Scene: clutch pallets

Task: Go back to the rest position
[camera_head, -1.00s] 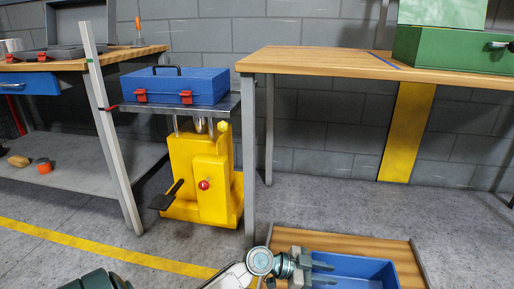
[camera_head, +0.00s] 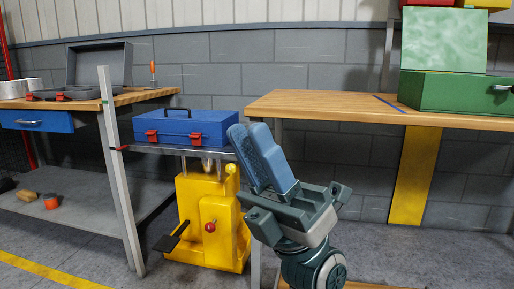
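The gripper is in front of the right bench's left leg and partly covers the right end of the lift platform. It holds no object that I can see.
A blue toolbox (camera_head: 187,128) with red latches sits on the platform of a yellow lift (camera_head: 204,240). A wooden bench (camera_head: 330,107) on the right carries an open green box (camera_head: 460,92). Another bench (camera_head: 110,102) at left holds an open grey case (camera_head: 98,66).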

